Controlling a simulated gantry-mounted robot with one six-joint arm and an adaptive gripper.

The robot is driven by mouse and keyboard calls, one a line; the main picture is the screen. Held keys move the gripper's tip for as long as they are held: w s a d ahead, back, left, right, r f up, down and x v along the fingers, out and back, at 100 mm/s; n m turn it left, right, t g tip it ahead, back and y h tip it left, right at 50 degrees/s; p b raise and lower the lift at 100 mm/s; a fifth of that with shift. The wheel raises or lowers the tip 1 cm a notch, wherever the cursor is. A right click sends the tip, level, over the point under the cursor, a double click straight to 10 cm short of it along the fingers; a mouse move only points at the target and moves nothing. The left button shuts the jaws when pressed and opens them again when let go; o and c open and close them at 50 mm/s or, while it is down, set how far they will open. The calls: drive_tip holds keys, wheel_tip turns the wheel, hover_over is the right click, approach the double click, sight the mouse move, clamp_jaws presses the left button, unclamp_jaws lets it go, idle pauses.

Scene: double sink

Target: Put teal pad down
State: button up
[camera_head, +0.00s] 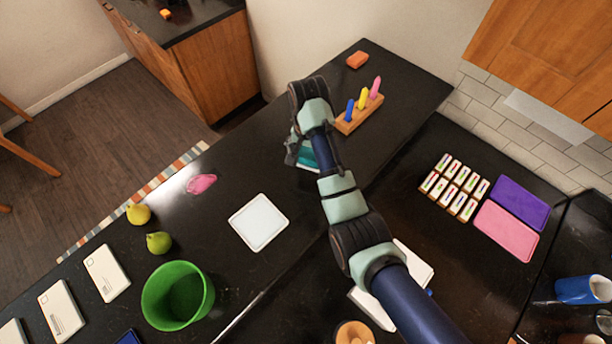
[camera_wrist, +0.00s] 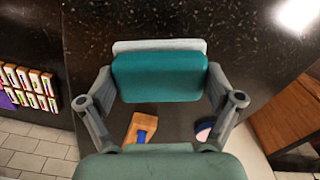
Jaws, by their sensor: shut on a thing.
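The teal pad (camera_wrist: 160,76) is between the two fingers of my gripper (camera_wrist: 160,92) in the wrist view, and the gripper is shut on it. A pale edge (camera_wrist: 160,45) shows just beyond the pad; I cannot tell if it is part of the pad or a separate thing beneath. In the head view my gripper (camera_head: 300,150) is over the dark counter, left of the peg rack (camera_head: 345,127), and part of the teal pad (camera_head: 308,157) shows there. My arm hides much of it, and the gap to the counter cannot be judged.
A white square tray (camera_head: 258,222) lies on the counter with clear space around it. A pink piece (camera_head: 201,184), two pears (camera_head: 159,242) and a green bin (camera_head: 178,295) are to the left. Purple (camera_head: 520,203) and pink (camera_head: 506,231) mats lie at right beside several small cards.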

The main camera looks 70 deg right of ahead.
wheel_tip(320, 180, down, 8)
drive_tip(key=shift+r, duration=0.1)
idle(0.4)
drive_tip(key=o, duration=0.8)
drive_tip(key=shift+f, duration=0.2)
wheel_tip(320, 180, up, 12)
drive_tip(key=p, duration=0.4)
drive_tip(key=shift+r, duration=0.25)
drive_tip(key=shift+f, duration=0.1)
